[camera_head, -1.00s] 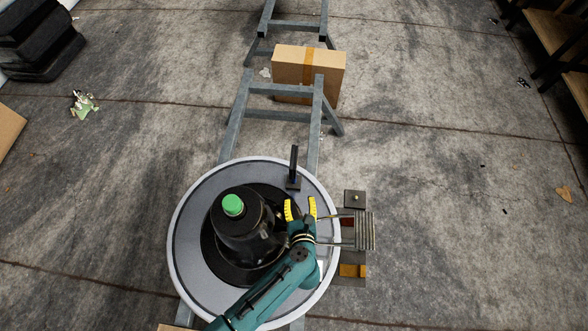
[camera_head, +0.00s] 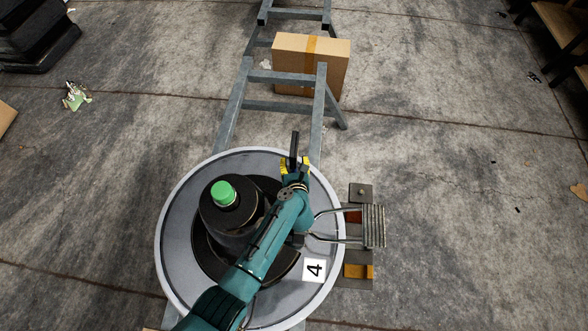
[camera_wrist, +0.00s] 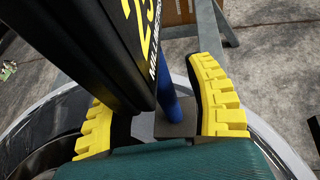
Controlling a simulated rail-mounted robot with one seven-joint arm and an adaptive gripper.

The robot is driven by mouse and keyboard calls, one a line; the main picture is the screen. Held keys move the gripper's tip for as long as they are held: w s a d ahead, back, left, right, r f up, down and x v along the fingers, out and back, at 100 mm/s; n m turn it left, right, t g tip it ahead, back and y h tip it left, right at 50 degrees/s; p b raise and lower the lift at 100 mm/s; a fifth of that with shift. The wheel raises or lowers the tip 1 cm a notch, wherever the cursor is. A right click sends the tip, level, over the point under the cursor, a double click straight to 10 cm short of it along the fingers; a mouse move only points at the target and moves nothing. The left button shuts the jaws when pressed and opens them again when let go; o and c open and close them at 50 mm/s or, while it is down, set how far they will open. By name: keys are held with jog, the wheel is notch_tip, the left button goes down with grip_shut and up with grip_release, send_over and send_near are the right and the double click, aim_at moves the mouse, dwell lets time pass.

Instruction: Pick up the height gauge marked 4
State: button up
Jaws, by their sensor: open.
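The height gauge (camera_head: 294,146) is a dark upright post at the far side of the round disc (camera_head: 185,190). A white label with a black 4 (camera_head: 314,270) shows at the disc's near right. My gripper (camera_head: 294,165) is at the gauge, its yellow fingers open. In the wrist view the black gauge body (camera_wrist: 105,45), with yellow lettering, and a blue rod (camera_wrist: 168,95) rise from a small dark base. My gripper (camera_wrist: 158,115) has a yellow finger on each side of them, with a gap at the right finger. Contact on the left cannot be told.
A black column with a green cap (camera_head: 223,194) stands mid-disc. A ribbed footrest (camera_head: 374,226) juts out at the right. Grey metal rails (camera_head: 235,105) and a cardboard box (camera_head: 328,65) lie beyond.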

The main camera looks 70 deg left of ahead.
jog(key=shift+w+a+f, duration=0.1)
jog(key=shift+a+f, duration=0.05)
jog(key=shift+a, duration=0.2)
jog(key=shift+d, duration=0.15)
grip_shut()
jog(key=shift+w+r, duration=0.1)
jog(key=shift+r, duration=0.35)
